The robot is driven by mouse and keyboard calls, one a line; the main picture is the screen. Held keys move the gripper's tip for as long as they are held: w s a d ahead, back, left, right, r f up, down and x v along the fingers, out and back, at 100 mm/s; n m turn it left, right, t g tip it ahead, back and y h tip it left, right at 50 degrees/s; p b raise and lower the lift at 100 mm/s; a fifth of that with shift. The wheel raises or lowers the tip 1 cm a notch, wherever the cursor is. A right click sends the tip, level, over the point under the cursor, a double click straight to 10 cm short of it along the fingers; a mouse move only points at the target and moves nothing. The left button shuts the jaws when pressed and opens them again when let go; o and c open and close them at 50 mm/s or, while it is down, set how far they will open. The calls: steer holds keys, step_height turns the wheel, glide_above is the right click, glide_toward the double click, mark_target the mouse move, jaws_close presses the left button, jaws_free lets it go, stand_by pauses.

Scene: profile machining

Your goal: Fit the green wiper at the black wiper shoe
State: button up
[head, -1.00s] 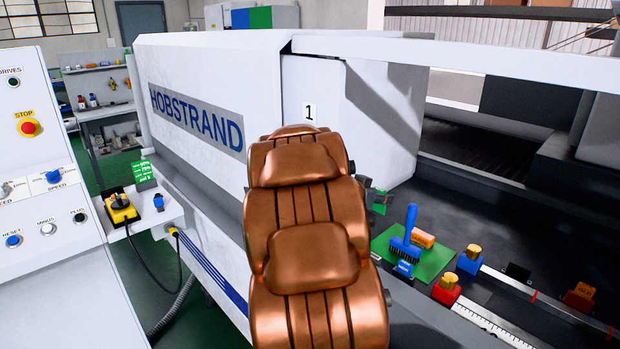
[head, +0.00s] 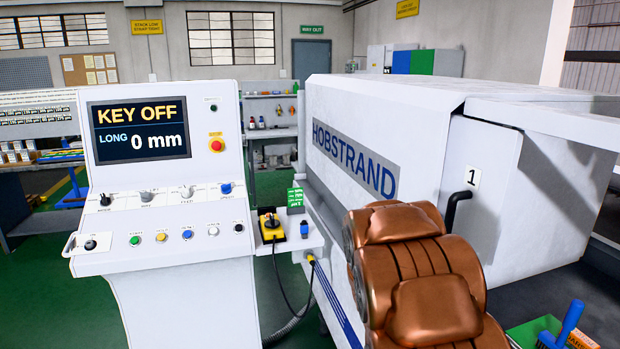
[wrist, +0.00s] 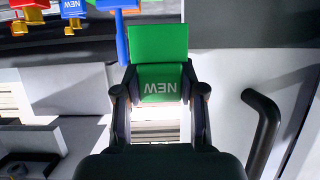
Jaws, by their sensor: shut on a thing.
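In the wrist view my gripper (wrist: 160,95) is shut on the green wiper (wrist: 162,84), a bright green piece marked NEW, upside down in this picture. One finger is on each side of its lower block, and its flat upper part stands beyond the fingertips. In the head view my copper arm hides the gripper and the wiper. I cannot make out the black wiper shoe in either view.
A black door handle (wrist: 265,130) is right of my gripper; it shows on the white machine (head: 400,130) in the head view (head: 457,208). The control console (head: 165,215) stands left.

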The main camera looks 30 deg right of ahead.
steer(key=w+a+r+n+t+y+b, duration=0.1)
steer(key=w+a+n+t, duration=0.4)
steer(key=w+a, duration=0.55)
steer(key=w+a+r+n+t+y+b, duration=0.15)
steer(key=w+a+n+t, duration=0.3)
steer(key=w+a, duration=0.6)
steer(key=w+a+r+n+t+y, duration=0.1)
steer(key=w+a+n+t+y, duration=0.1)
steer(key=a, duration=0.5)
steer(key=w+a+n+t+y+b, duration=0.1)
steer(key=w+a+n+t+y, duration=0.1)
steer(key=w+a, duration=0.3)
steer(key=w+a+r+n+t+y, duration=0.1)
steer(key=w+a+n+t+y, duration=0.1)
steer(key=a, duration=0.8)
steer(key=shift+w+r+n+y, duration=0.35)
steer(key=shift+w+n, duration=0.2)
steer(key=shift+w, duration=0.6)
steer(key=shift+s, duration=0.15)
steer(key=s+r+b, duration=0.3)
steer(key=s+b, duration=0.1)
steer(key=s, duration=1)
steer(key=shift+s+r+b, duration=0.35)
steer(key=shift+r+b, duration=0.05)
